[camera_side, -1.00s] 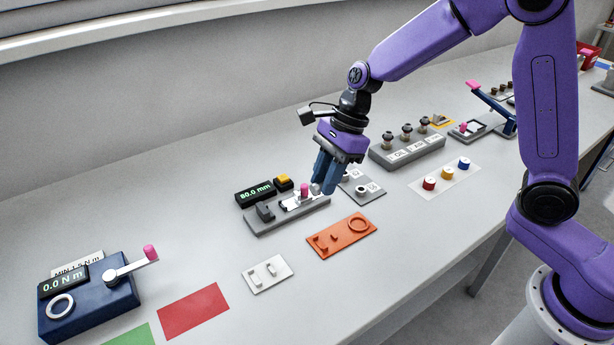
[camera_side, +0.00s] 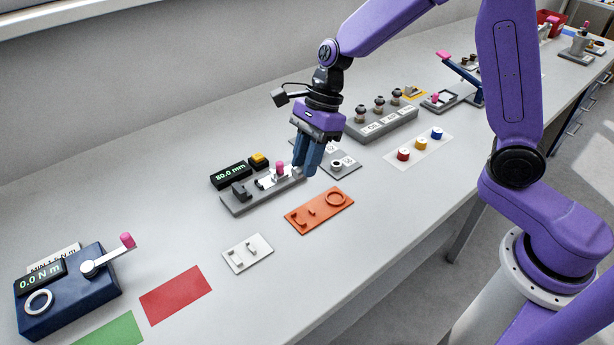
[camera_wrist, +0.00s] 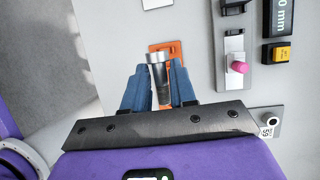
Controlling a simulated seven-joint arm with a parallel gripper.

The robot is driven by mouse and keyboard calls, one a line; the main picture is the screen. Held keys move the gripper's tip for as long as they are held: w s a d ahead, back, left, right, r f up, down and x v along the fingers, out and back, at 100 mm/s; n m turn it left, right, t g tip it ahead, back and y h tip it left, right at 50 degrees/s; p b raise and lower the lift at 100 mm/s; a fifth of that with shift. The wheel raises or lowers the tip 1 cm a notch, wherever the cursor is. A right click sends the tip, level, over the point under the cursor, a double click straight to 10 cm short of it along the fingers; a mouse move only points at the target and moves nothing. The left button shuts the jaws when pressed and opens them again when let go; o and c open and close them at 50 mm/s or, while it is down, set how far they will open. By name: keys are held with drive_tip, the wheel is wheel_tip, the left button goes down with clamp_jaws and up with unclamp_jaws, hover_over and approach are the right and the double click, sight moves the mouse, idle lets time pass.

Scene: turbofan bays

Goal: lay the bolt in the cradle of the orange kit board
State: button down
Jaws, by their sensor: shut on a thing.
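My gripper (camera_side: 307,168) points down above the bench, beyond the orange kit board in the side view. The bolt is not clearly visible in the side view. The orange kit board (camera_side: 322,217) lies flat, with small upright cradle pieces (camera_side: 298,217) at its left and a raised ring (camera_side: 337,198) at its right. In the wrist view the bolt and fingers hide most of the board (camera_wrist: 177,47).
A grey gauge fixture (camera_side: 250,203) with a pink knob (camera_side: 280,167) stands close left of my fingers. A white board (camera_side: 239,262) with small posts lies left of the orange one. Bench in front of the orange board is clear.

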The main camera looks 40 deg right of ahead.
drive_tip(key=shift+f+m+g, duration=0.15)
drive_tip(key=shift+f+g, duration=0.45)
drive_tip(key=shift+f, duration=2.25)
drive_tip(key=shift+f+m+g, duration=0.15)
drive_tip(key=shift+f+g, duration=0.45)
drive_tip(key=shift+f, duration=2.2)
drive_tip(key=shift+s+f, duration=0.1)
drive_tip(key=shift+f, duration=0.3)
drive_tip(key=c, duration=0.8)
unclamp_jaws()
drive_tip(key=shift+c, duration=1.1)
drive_tip(key=shift+o, duration=1.3)
drive_tip(key=shift+r, duration=0.1)
wheel_tip(320, 180, up, 7)
